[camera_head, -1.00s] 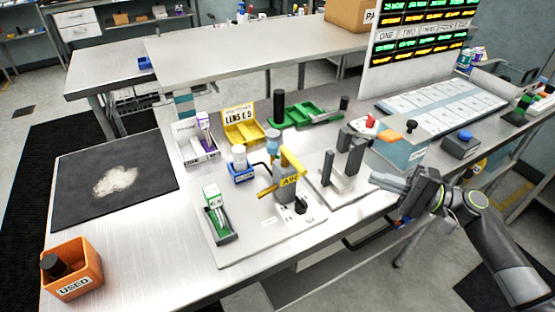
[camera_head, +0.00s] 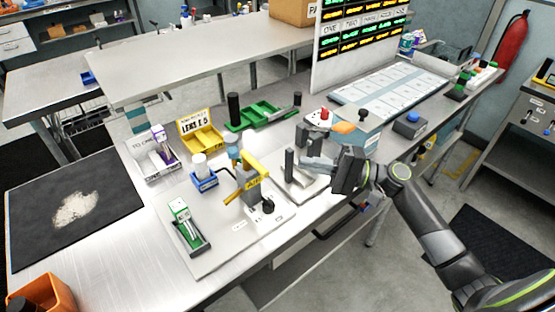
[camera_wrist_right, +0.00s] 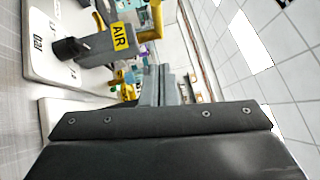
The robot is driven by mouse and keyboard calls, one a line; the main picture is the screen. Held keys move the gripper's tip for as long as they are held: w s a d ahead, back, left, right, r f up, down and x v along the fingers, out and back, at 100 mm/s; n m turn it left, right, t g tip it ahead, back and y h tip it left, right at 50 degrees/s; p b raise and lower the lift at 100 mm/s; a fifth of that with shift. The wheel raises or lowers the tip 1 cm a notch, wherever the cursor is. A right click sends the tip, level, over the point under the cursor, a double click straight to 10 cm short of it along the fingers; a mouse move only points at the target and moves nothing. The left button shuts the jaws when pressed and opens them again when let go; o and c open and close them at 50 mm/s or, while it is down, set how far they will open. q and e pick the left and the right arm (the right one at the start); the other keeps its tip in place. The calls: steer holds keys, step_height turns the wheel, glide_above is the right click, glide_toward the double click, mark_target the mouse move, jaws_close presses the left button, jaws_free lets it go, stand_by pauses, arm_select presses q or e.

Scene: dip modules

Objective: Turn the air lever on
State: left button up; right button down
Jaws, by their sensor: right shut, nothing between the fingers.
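The air station is a grey block with a yellow AIR label (camera_head: 253,182) on a light base plate. In the right wrist view the AIR label (camera_wrist_right: 119,37) and the black knob (camera_wrist_right: 70,48) show at upper left. My right gripper (camera_head: 304,162) is shut and empty, to the right of the air station and apart from it, by the grey posts. Its fingers (camera_wrist_right: 157,84) point toward the station's side. My left gripper is not in view.
An orange bin (camera_head: 45,292) is at lower left.

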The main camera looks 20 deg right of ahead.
mark_target(257, 163)
steer(key=a+p, duration=0.1)
steer(key=a, duration=0.1)
steer(key=a+r+p, duration=0.1)
steer(key=a, duration=0.2)
steer(key=a+p, duration=0.2)
steer(key=shift+w+a+r, duration=0.15)
steer(key=shift+w+a, duration=0.15)
steer(key=shift+a, duration=0.1)
